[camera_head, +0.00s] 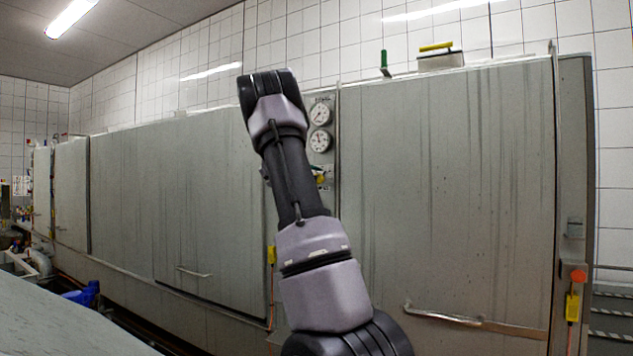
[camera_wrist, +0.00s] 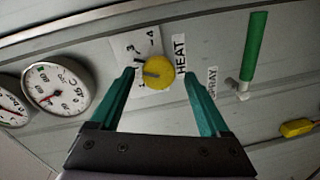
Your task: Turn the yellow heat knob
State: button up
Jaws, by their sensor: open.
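The round yellow heat knob (camera_wrist: 158,72) is on a grey panel in the wrist view, beside a "HEAT" label and a number scale. A dark mark on its face points left in the picture. My gripper (camera_wrist: 158,74) has two teal fingers, spread wide and empty. The knob shows between the fingertips, with visible gaps on both sides; I cannot tell how far in front of them it is. In the head view my arm hides most of my gripper, and the small yellow-green patch below the gauges is too small to make out.
Two round gauges (camera_wrist: 57,88) are left of the knob in the wrist view. A green handle (camera_wrist: 254,48) by a "SPRAY" label stands right of it, with a yellow part (camera_wrist: 297,128) farther right. Large grey cabinet doors (camera_head: 450,180) flank the panel in the head view.

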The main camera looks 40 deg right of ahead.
jog(key=f+v, duration=0.1)
jog(key=v, duration=0.7)
jog(key=shift+s+a+r, duration=0.25)
jog(key=shift+a+r, duration=0.1)
jog(key=shift+r, duration=0.15)
jog(key=s+a+f+m+g+y, duration=0.1)
jog(key=s+a+f+m+y, duration=0.2)
jog(key=s, duration=0.5)
jog(key=s+a+f+m+t+y, duration=0.1)
jog(key=s+a+f+y, duration=0.2)
jog(key=s+a+y, duration=0.4)
jog(key=s+a+f+m+t+y, duration=0.1)
jog(key=s+a+f+y, duration=0.3)
jog(key=s+a, duration=1.5)
jog(key=a+y, duration=0.3)
jog(key=a, duration=0.4)
jog(key=shift+s+a+m+y, duration=0.25)
jog(key=shift+a+m+y, duration=0.05)
jog(key=shift+f, duration=0.1)
dwell(2.2)
